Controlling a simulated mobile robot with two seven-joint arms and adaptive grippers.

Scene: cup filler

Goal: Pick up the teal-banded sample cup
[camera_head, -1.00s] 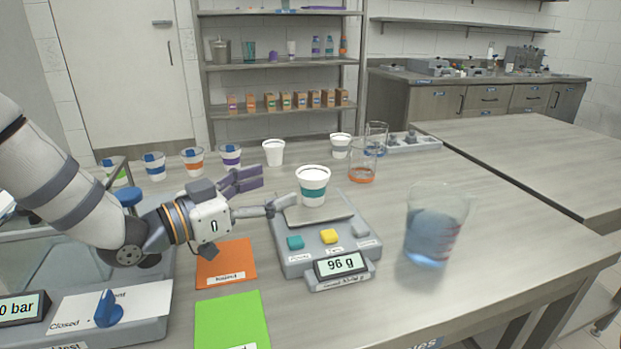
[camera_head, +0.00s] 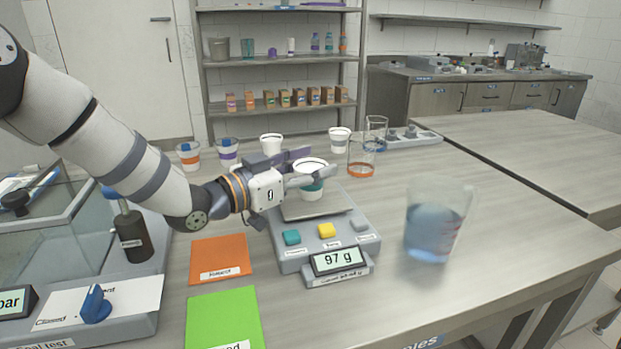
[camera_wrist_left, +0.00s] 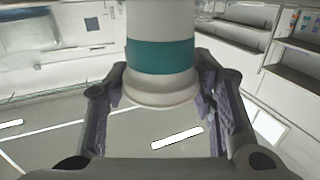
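The teal-banded sample cup (camera_head: 312,190) is white and stands upright on the plate of the scale (camera_head: 289,254). My left gripper (camera_head: 314,165) reaches in from the left, with one finger in front of the cup and one behind. The front finger hides part of the band. In the left wrist view the cup (camera_wrist_left: 160,55) fills the space between the purple-padded fingers (camera_wrist_left: 160,92), which look shut against its sides. The scale reads 97 g. My right gripper is not in view.
A clear beaker of blue liquid (camera_head: 434,235) stands right of the scale. Orange (camera_head: 220,258) and green (camera_head: 225,318) cards lie at front left. The right side of the table is clear.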

